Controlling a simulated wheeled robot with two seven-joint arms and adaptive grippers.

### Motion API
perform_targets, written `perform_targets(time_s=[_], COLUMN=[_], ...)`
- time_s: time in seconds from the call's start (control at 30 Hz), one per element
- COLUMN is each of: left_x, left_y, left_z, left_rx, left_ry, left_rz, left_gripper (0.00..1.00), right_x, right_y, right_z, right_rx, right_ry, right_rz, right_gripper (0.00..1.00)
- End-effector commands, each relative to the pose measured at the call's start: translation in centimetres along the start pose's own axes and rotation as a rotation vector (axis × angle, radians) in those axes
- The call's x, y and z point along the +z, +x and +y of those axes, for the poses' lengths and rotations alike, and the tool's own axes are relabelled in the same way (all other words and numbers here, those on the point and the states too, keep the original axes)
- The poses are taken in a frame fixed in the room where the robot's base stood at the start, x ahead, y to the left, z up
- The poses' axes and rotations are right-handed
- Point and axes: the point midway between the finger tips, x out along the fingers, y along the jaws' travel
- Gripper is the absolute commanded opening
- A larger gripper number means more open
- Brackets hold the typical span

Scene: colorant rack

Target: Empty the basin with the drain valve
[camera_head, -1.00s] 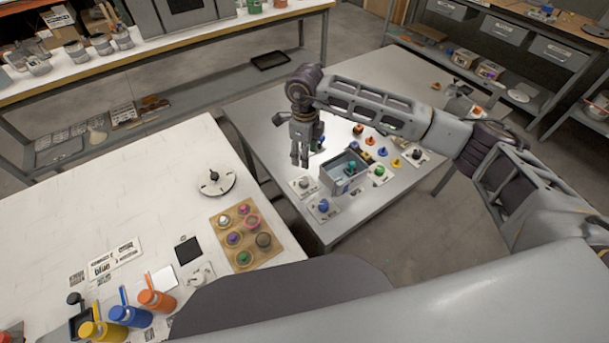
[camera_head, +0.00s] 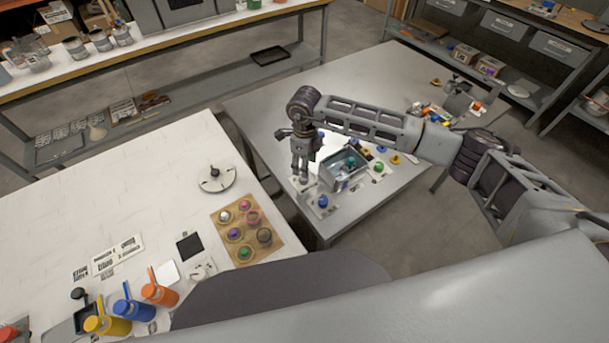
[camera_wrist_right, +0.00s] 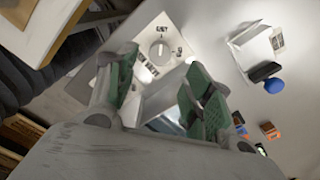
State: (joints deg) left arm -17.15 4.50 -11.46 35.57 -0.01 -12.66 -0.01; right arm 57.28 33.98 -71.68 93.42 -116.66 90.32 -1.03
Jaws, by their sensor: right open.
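The basin (camera_head: 338,185) is a grey open-topped box near the front of the metal table, with blue-green contents inside. My right gripper (camera_head: 301,180) hangs fingers down at the basin's left side, over a pale plate mostly hidden behind it in the head view. In the right wrist view, a white labelled plate with a round pale dial knob (camera_wrist_right: 160,50) shows beyond the fingertips; this appears to be the drain valve. The green-padded fingers (camera_wrist_right: 163,95) are apart with nothing held. Contact with the knob is not visible. My left gripper is out of view.
A blue knob (camera_head: 323,201) on a plate stands just in front of the basin, and a green knob (camera_head: 379,168) to its right. Several coloured pieces lie behind. The white table (camera_head: 130,200) at left holds bottles, a tan palette (camera_head: 225,217) and a round disc (camera_head: 216,180).

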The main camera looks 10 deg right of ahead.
Motion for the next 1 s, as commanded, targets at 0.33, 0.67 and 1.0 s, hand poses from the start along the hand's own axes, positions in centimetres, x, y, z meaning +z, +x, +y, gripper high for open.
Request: perform_targets(time_s=[0.33, 0.67, 1.0], left_x=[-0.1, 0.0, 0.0], left_y=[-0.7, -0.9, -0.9], left_z=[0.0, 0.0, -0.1], left_rx=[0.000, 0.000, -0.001], left_ry=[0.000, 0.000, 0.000], left_rz=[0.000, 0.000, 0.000], left_gripper=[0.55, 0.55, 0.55], right_x=[0.0, 0.0, 0.0], right_y=[4.6, 7.1, 7.3], right_z=[0.1, 0.0, 0.0], right_rx=[0.002, 0.001, 0.000], right_ry=[-0.001, 0.000, -0.001], right_rz=[0.001, 0.000, -0.001], right_gripper=[0.51, 0.51, 0.51])
